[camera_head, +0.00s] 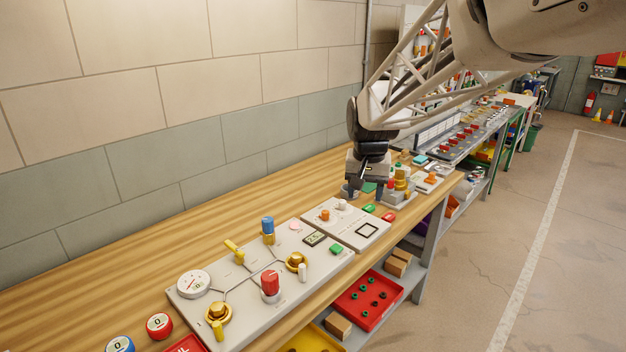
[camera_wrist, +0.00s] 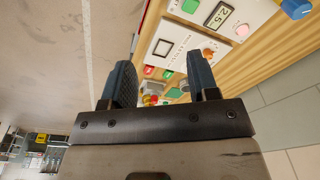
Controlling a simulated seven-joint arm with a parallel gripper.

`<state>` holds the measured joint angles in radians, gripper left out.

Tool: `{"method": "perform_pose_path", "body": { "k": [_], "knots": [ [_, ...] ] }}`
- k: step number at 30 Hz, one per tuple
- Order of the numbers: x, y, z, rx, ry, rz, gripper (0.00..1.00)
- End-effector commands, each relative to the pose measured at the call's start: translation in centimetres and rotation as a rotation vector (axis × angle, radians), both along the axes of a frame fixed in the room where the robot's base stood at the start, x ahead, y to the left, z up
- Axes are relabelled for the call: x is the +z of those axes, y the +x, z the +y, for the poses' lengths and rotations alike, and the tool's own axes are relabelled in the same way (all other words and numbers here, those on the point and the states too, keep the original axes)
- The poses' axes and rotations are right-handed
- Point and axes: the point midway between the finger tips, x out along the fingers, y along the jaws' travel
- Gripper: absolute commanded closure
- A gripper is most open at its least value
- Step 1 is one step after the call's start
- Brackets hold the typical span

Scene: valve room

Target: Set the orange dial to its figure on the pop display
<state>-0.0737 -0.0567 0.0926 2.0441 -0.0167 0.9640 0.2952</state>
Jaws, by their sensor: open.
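An orange knob (camera_head: 325,214), likely the orange dial, stands on a white panel (camera_head: 333,232) beside a white knob (camera_head: 342,205); it also shows in the wrist view (camera_wrist: 208,53). Its setting is too small to read. A small display (camera_head: 314,238) is on the neighbouring grey board; in the wrist view the display (camera_wrist: 219,15) appears to read 2.5. I cannot tell whether it is the pop display. My gripper (camera_head: 364,191) is open and empty, pointing down over the bench just beyond the white panel, apart from the orange knob.
The grey valve board (camera_head: 235,310) carries a blue knob (camera_head: 267,227), a red knob (camera_head: 270,283), yellow handles and a round gauge (camera_head: 194,284). A cluster of yellow parts (camera_head: 400,183) stands right of my gripper. Bare wood runs along the wall.

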Motion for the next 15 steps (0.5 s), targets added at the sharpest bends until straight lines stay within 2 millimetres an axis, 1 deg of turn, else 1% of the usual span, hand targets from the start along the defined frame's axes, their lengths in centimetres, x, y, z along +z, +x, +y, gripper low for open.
{"method": "perform_pose_path", "body": {
  "k": [1,3,8,15],
  "knots": [
    [-0.5,1.3,0.3,-0.004,0.0,0.006,0.45],
    [-0.9,2.9,0.7,-0.014,0.001,0.012,0.45],
    [-2.3,6.6,1.5,-0.036,0.001,0.027,0.45],
    [-4.9,11.9,3.1,-0.067,0.001,0.049,0.45]
  ]
}}
